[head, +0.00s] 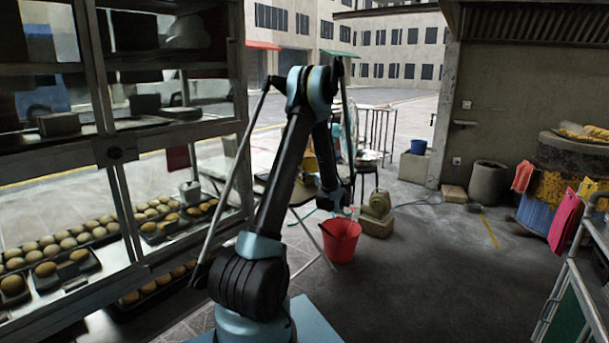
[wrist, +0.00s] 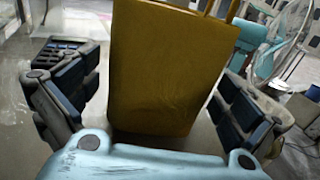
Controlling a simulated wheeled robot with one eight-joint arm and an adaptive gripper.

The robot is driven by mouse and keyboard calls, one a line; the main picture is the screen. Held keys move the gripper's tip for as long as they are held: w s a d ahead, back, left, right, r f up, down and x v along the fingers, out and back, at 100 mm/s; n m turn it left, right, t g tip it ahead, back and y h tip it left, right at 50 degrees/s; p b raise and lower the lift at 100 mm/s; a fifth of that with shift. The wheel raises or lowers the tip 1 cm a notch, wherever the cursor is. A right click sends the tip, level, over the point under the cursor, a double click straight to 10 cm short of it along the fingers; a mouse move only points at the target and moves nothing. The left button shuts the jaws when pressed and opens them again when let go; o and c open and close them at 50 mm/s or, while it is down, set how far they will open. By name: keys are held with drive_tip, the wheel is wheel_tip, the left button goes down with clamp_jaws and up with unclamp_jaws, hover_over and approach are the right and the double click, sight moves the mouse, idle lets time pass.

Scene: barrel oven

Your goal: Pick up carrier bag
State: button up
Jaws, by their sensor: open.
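A mustard-yellow carrier bag (wrist: 165,65) stands upright in the middle of the wrist view, with thin handles at its top edge. My gripper (wrist: 155,105) is open, with one dark finger on each side of the bag. A gap shows between the left finger and the bag; on the right I cannot tell whether they touch. In the head view, my gripper (head: 336,198) is lowered at the end of my arm near the table. I cannot clearly make out the bag there; my arm covers much of that spot.
A red bucket (head: 340,240) stands on the floor below my gripper. A glass cabinet (head: 125,170) with trays of buns fills the left. A metal rail (head: 572,290) and a pink hanging item (head: 565,220) are at the right. The floor between is mostly clear.

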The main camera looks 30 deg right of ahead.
drive_tip(key=shift+w, duration=0.7)
drive_tip(key=c, duration=0.8)
drive_tip(key=shift+d, duration=0.1)
drive_tip(key=shift+r, duration=5.05)
